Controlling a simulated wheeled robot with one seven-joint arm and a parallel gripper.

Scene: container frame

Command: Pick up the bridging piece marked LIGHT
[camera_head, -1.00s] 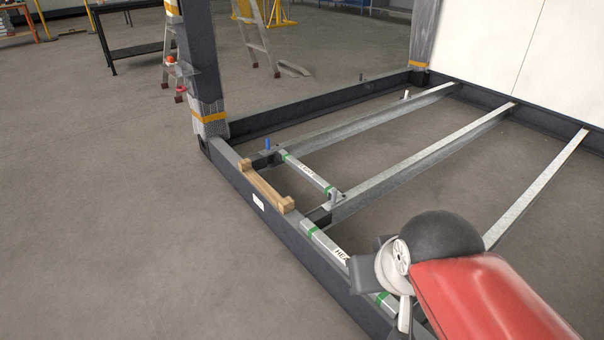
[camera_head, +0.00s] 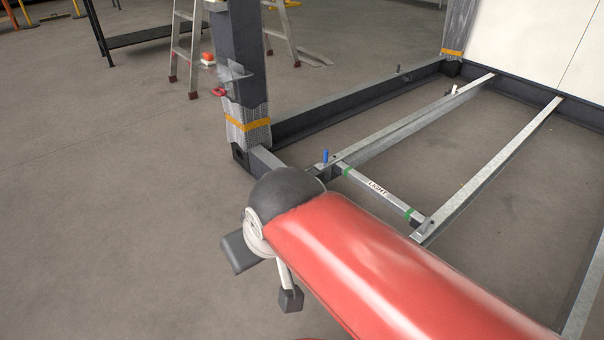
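The bridging piece marked LIGHT (camera_head: 393,201) is a slim grey metal bar with a green band near each end. It lies between two galvanised cross members, right of the middle of the head view, with its label facing up. My gripper (camera_head: 264,276) is left of and nearer than the bar, clear of it in the picture. Its two dark grey finger pads are apart with nothing seen between them. My red arm covers the near part of the frame and comes close to the bar's near end in the picture.
A dark corner post (camera_head: 242,75) with orange-banded wrapping stands behind my gripper. A blue pin (camera_head: 325,156) stands up near the bar's far end. Galvanised cross members (camera_head: 490,170) run to the back right. A stepladder (camera_head: 186,45) stands behind the post. The floor at left is clear.

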